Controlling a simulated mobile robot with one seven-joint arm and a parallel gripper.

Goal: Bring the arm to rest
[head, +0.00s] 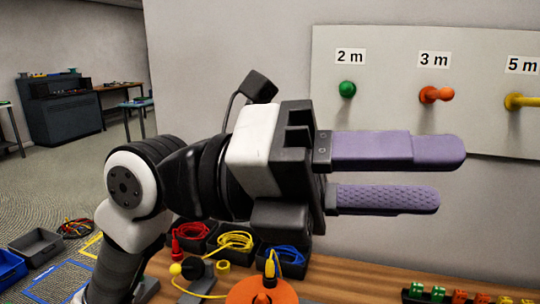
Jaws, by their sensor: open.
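My gripper (392,175) is at the middle right of the head view, raised above the wooden table and in front of the wall board. Its two purple fingers point right, one above the other, with an empty gap between them. My arm reaches up from the lower left and bends at a white and black joint. The gripper is clear of the table and of the things on it. Whether it is near the board's pegs in depth, I cannot tell.
A white board (390,75) carries a green peg (347,89), an orange peg (436,95) and a yellow peg (522,102). Bins with red (192,231), yellow (236,241) and blue (287,255) cables stand on the table (350,285). An orange disc (262,292) is at the front.

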